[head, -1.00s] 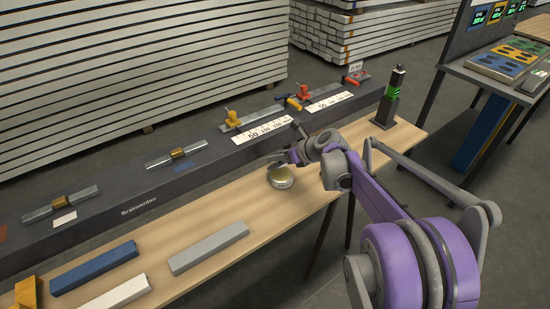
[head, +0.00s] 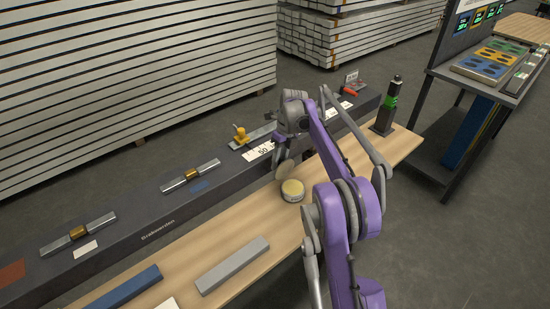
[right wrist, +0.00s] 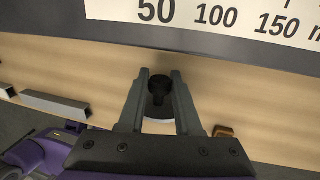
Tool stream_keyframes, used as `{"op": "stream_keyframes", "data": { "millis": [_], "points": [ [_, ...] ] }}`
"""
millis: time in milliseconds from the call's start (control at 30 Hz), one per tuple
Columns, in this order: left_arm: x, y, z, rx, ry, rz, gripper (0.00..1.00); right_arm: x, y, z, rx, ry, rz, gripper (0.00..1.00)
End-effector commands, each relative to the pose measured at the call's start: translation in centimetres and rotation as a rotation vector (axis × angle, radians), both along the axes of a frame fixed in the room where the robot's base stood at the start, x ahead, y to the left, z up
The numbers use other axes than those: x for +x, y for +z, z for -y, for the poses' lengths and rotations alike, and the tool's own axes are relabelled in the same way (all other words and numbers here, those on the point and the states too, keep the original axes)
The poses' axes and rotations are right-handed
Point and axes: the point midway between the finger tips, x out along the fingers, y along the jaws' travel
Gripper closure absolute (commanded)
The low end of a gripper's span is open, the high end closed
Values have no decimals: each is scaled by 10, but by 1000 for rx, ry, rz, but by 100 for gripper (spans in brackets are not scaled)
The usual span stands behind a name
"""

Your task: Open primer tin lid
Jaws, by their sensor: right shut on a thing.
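The primer tin (head: 292,191) is a short round silver tin with a pale yellow top, upright on the wooden bench top. My right gripper (head: 281,148) is just above and behind it. A tan-grey disc, seemingly the lid (head: 285,170), hangs tilted under the gripper, apart from the tin top. In the right wrist view the fingers (right wrist: 160,76) are closed in around a dark knob (right wrist: 183,98), with part of a round disc between them. The fingers hide part of the lid. My left gripper does not show.
A dark rail (head: 165,225) with clamps and scales runs along the bench's back. A grey bar (head: 232,265) and a blue bar (head: 125,288) lie left on the bench top (head: 330,183). A black-green device (head: 385,108) stands at the right end.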

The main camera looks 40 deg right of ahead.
Motion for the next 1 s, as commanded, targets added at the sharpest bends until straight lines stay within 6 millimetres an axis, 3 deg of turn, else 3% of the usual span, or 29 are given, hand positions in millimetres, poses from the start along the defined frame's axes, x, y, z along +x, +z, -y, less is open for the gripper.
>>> {"op": "stream_keyframes", "data": {
  "millis": [767,800,933,1000],
  "points": [
    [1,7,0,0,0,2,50,-1,-5,-1,-7,2,-98,100],
    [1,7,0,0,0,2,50,-1,-5,-1,-7,2,-98,62],
    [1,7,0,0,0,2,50,-1,-4,-1,-7,2,-98,39],
    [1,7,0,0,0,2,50,-2,-4,0,-7,2,-98,37]
  ]
}}
